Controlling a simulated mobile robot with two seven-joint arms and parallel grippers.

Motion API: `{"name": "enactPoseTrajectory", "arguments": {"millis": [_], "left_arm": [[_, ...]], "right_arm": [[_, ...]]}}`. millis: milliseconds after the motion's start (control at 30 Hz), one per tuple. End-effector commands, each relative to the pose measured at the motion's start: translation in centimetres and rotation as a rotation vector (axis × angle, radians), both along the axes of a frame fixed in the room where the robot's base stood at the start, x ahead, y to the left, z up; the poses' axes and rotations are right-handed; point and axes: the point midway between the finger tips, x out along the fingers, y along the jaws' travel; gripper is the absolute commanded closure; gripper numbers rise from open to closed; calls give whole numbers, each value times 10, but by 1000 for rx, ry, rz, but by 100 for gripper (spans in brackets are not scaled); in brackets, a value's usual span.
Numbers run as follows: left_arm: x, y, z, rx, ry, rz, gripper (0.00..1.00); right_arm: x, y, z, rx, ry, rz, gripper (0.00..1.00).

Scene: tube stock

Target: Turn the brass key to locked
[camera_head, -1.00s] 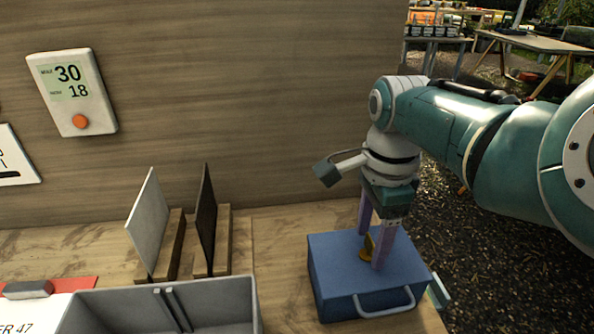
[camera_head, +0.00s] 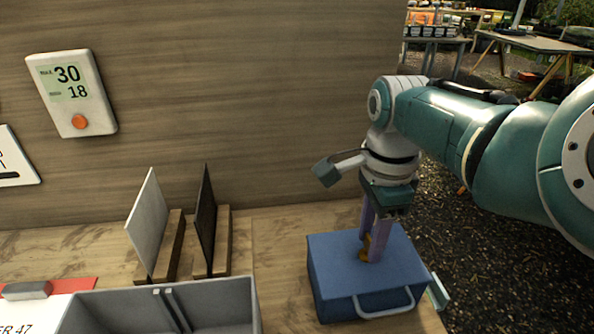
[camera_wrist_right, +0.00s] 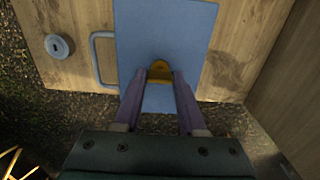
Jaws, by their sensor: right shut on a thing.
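A blue box (camera_head: 335,262) with a pale handle (camera_head: 385,303) on its front stands at the right end of the wooden table. The brass key (camera_head: 365,246) stands up from the top of the box; it also shows in the right wrist view (camera_wrist_right: 159,71). My right gripper (camera_head: 370,252) reaches down from above with its purple fingers shut on the key. The fingers hide part of the key, and I cannot tell which way it is turned. My left gripper is not in view.
A grey bin (camera_head: 205,293) stands at the front left. Two upright panels (camera_head: 147,222) in wooden holders stand behind it. A wooden wall (camera_head: 230,100) closes the back. The table ends just right of the box, with dark ground beyond.

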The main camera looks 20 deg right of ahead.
Motion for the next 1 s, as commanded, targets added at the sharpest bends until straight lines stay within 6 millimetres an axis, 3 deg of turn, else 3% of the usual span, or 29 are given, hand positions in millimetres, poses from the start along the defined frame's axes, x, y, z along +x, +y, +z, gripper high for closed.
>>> {"name": "enactPoseTrajectory", "arguments": {"millis": [367, 1000], "left_arm": [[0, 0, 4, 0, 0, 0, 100], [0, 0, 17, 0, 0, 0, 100]], "right_arm": [[0, 0, 1, 1, 2, 112, 100], [0, 0, 1, 0, 2, 689, 100]]}}
